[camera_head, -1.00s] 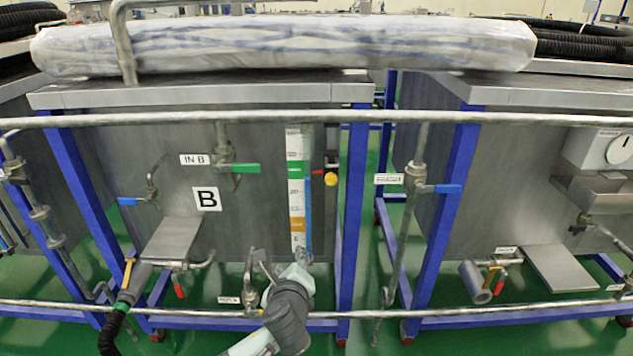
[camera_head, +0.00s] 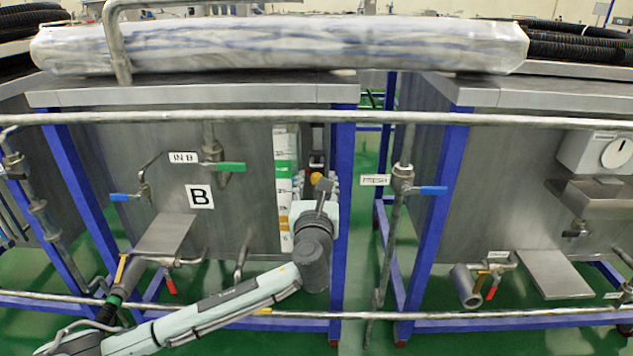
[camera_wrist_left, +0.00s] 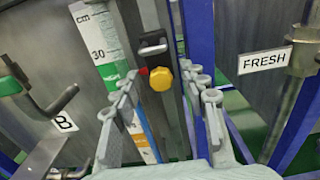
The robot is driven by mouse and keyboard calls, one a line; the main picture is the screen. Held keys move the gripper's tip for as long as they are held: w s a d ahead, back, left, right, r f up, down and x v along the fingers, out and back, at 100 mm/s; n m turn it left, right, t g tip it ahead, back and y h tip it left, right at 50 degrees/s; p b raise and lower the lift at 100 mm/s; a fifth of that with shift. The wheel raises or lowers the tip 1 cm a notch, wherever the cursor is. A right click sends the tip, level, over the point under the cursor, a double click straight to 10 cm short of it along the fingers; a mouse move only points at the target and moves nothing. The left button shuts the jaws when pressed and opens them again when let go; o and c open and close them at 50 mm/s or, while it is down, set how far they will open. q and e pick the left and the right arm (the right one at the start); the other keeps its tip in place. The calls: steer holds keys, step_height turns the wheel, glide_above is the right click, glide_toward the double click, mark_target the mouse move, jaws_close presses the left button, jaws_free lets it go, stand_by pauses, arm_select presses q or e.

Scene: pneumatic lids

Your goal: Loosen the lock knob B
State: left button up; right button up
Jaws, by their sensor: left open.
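The lock knob B is a yellow faceted knob (camera_head: 316,177) on the front of tank B, right of the level scale. In the left wrist view the knob (camera_wrist_left: 161,79) sits on a dark vertical bar, below a metal handle, with a small red part beside it. My left gripper (camera_head: 316,185) is open in front of the bar. In the wrist view its two fingers (camera_wrist_left: 168,92) stand left and right of the bar, with the knob seen between them and nothing gripped. Whether the fingertips reach the knob's depth is unclear. My right gripper is not in view.
A level scale (camera_wrist_left: 100,45) is left of the knob and a blue frame post (camera_head: 343,220) is right. A horizontal pipe (camera_head: 250,118) crosses above. A green-handled valve (camera_head: 230,167) sits left, and a blue-handled valve (camera_head: 430,190) right, near the FRESH label.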

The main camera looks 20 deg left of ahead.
arm_select(q)
steer(key=shift+c, duration=0.4)
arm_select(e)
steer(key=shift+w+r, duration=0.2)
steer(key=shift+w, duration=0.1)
